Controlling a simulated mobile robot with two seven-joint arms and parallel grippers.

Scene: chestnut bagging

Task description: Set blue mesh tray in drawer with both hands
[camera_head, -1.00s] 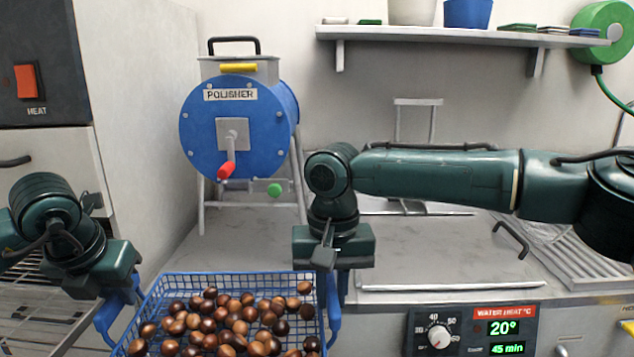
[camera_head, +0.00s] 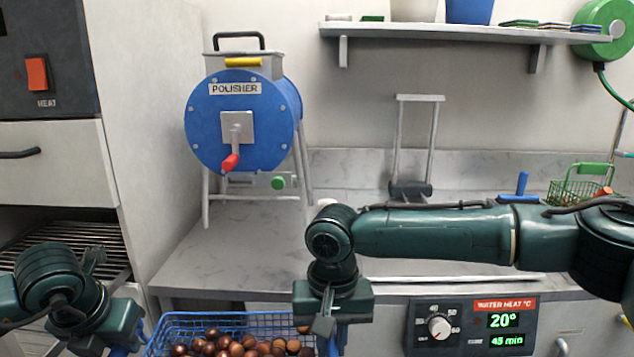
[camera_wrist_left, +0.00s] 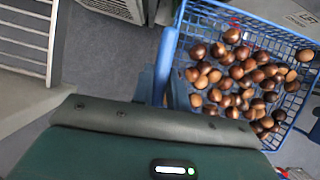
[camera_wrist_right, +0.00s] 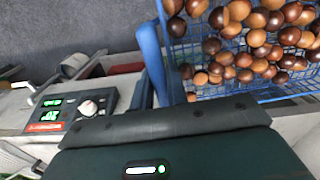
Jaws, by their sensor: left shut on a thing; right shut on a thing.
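The blue mesh tray (camera_head: 235,320) is full of brown chestnuts and lies at the bottom edge of the head view, partly cut off. My left gripper (camera_head: 122,347) is shut on its left side handle, and my right gripper (camera_head: 330,335) is shut on its right side handle. The left wrist view shows the tray (camera_wrist_left: 290,35) with the left gripper (camera_wrist_left: 160,95) at its handle. The right wrist view shows the tray (camera_wrist_right: 235,92) and the right gripper (camera_wrist_right: 162,90) at the other handle. A wire rack (camera_head: 85,240) shows in an opening of the cabinet at left; I cannot tell whether it is the drawer.
A cabinet (camera_head: 55,165) marked HEAT stands at left. A blue polisher (camera_head: 240,110) stands on the counter (camera_head: 200,260). A control panel (camera_head: 470,325) is on the counter's front at right. A green basket (camera_head: 580,188) sits at far right.

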